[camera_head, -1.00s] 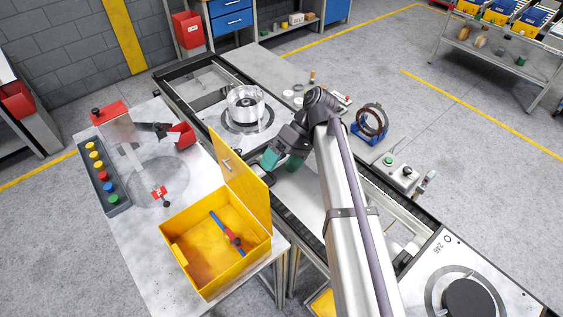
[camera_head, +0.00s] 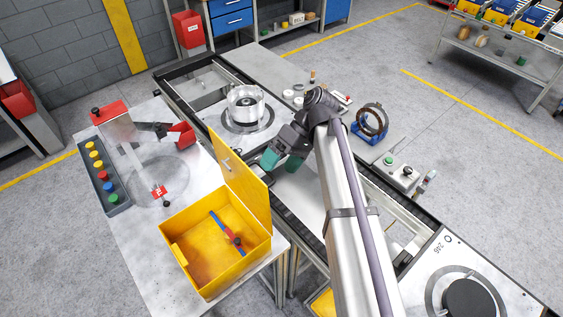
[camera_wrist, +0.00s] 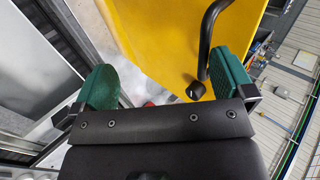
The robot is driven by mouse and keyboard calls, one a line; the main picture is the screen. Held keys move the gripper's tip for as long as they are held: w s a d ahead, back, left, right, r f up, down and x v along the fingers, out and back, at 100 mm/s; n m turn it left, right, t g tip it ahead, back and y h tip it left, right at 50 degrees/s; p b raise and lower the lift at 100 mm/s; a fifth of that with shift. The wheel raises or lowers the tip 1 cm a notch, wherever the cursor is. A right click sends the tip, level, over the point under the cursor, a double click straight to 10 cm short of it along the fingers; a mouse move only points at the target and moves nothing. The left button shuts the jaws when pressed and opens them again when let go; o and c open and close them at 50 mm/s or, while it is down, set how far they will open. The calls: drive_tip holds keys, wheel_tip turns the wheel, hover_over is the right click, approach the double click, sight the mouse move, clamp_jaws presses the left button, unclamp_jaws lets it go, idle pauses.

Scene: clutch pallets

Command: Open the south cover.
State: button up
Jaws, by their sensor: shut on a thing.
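The yellow cover (camera_head: 246,182) stands steeply raised along the right edge of the yellow box (camera_head: 188,279), whose inside is open to view. My gripper (camera_head: 281,161), with green finger pads, is on the cover's far right side, near its upper part. In the wrist view the cover (camera_wrist: 160,40) fills the middle, and a black bent handle (camera_wrist: 206,40) lies between the pads, close to the right one. My gripper (camera_wrist: 166,78) is shut on this handle, though the exact contact is hard to see.
A blue tool with a red part (camera_head: 236,240) lies in the box. A red-topped fixture (camera_head: 109,110) and a tray of coloured knobs (camera_head: 116,196) stand on the left table. The conveyor (camera_head: 312,192) runs under my arm, with a round metal part (camera_head: 246,101) on a pallet.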

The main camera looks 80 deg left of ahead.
drive_tip(key=p+v, duration=0.6)
drive_tip(key=v, duration=0.1)
drive_tip(key=shift+w+r, duration=0.2)
drive_tip(key=shift+r, duration=0.1)
drive_tip(key=c, duration=0.8)
drive_tip(key=shift+f, duration=0.1)
drive_tip(key=shift+c, duration=0.2)
drive_tip(key=w+d+f+m+t+y+b, duration=0.15)
drive_tip(key=w+d+f+m+b, duration=0.3)
drive_tip(key=w+d, duration=0.55)
drive_tip(key=w+d+f+m+t+y+b, duration=0.1)
drive_tip(key=w+d+f+m+y+b, duration=0.3)
drive_tip(key=w+d, duration=0.6)
drive_tip(key=w+d+f+m+t+h+b, duration=0.1)
drive_tip(key=w+d+f+m+b, duration=0.2)
drive_tip(key=w+d+f, duration=0.5)
drive_tip(key=w+d+f+m+t+b, duration=0.1)
drive_tip(key=d+f+m+b, duration=0.2)
drive_tip(key=d, duration=1)
drive_tip(key=w+d+f+m+t+b, duration=0.2)
drive_tip(key=d+f+m+b, duration=0.1)
drive_tip(key=d, duration=1.1)
drive_tip(key=w+d+f+m+t+b, duration=0.1)
drive_tip(key=d+f+m+b, duration=0.2)
drive_tip(key=d, duration=1.1)
drive_tip(key=m+h+b, duration=0.1)
drive_tip(key=m, duration=0.1)
drive_tip(key=shift+w+f+m, duration=0.2)
drive_tip(key=shift+f+m, duration=0.15)
